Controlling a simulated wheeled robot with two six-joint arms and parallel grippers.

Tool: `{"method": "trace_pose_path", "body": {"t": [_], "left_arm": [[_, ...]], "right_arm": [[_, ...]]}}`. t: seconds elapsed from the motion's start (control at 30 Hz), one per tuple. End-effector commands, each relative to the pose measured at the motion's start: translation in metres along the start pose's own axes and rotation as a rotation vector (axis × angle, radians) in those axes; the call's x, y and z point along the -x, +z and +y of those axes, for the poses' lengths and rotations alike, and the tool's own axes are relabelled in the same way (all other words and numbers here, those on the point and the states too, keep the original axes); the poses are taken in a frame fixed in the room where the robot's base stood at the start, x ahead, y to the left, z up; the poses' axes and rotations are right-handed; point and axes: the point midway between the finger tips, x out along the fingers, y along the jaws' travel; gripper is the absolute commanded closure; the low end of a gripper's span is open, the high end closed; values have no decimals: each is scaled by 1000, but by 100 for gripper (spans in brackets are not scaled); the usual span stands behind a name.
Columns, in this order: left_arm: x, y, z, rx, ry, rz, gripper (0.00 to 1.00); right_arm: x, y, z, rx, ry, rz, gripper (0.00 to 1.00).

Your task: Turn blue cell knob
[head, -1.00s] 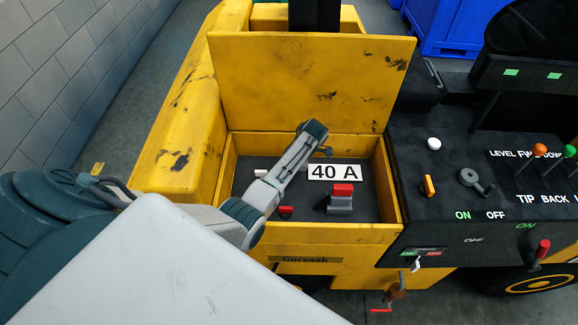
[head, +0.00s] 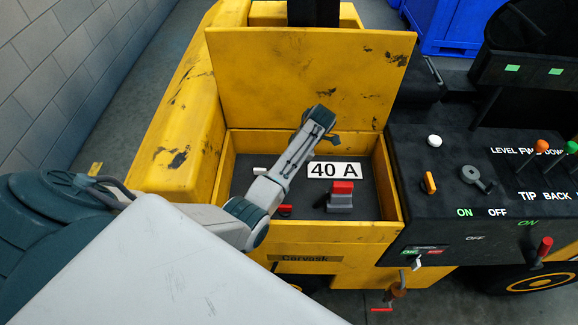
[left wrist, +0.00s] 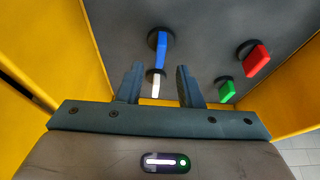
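The blue knob (left wrist: 161,48) shows in the left wrist view on the dark panel, ahead of and roughly between my fingers. I cannot make it out in the head view, where my arm covers part of the panel. My left gripper (left wrist: 160,68) is open, with its two fingers apart and nothing held between them. In the head view my left gripper (head: 322,117) is over the open yellow box. My right gripper is not in view.
A white knob (left wrist: 155,84), a green knob (left wrist: 226,91) and a red knob (left wrist: 257,61) are close by. The yellow box walls (head: 391,180) enclose the panel, with a raised lid (head: 310,80) behind.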

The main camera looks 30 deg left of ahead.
Motion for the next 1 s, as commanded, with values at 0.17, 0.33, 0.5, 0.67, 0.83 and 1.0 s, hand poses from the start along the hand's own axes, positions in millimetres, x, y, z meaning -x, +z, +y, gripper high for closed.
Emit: {"method": "trace_pose_path", "body": {"t": [0.17,0.33,0.5,0.67,0.83,1.0], "left_arm": [[33,2,0,1,3,-3,67],[57,1,0,0,1,-2,67],[62,0,0,0,-1,0,67],[63,0,0,0,-1,0,67],[62,0,0,0,-1,0,67],[65,1,1,2,2,-6,67]], "right_arm": [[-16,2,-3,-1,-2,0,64],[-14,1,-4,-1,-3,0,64],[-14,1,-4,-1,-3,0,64],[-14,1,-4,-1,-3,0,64],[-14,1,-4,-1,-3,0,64],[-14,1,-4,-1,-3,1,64]]}}
